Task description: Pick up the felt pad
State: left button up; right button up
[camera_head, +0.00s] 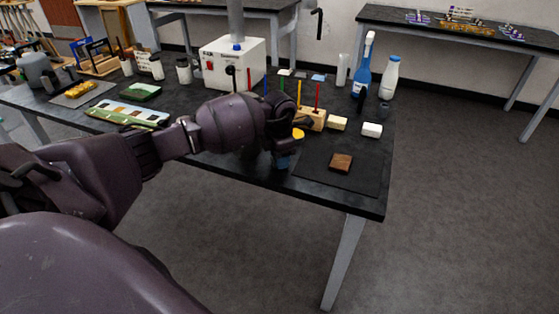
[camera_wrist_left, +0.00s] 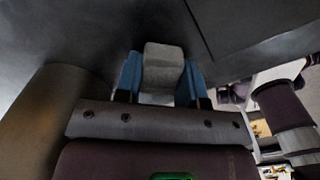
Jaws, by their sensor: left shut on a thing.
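The felt pad (camera_wrist_left: 163,68) is a small grey block with a rough, matt surface. In the left wrist view it sits between the two blue fingertips of my left gripper (camera_wrist_left: 160,82), which is shut on it. In the head view my left gripper (camera_head: 284,160) is at the front part of the black table (camera_head: 240,171), pointing down just left of a dark mat. The pad is hidden there by the hand and fingers. I cannot tell whether the pad touches the table. My right gripper is not in view.
A brown wooden block (camera_head: 341,162) lies on the dark mat (camera_head: 312,170). A wooden rack (camera_head: 312,121) with coloured sticks, a cream block (camera_head: 337,123) and a white block (camera_head: 372,130) stand behind. A blue bottle (camera_head: 362,80) and white bottle (camera_head: 389,79) are at the back right.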

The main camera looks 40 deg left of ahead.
pick_arm(q)
notch_tip(320, 180, up, 20)
jog(key=p, duration=0.1)
dwell(0.5)
jog(key=o, duration=0.3)
jog(key=shift+c, duration=0.9)
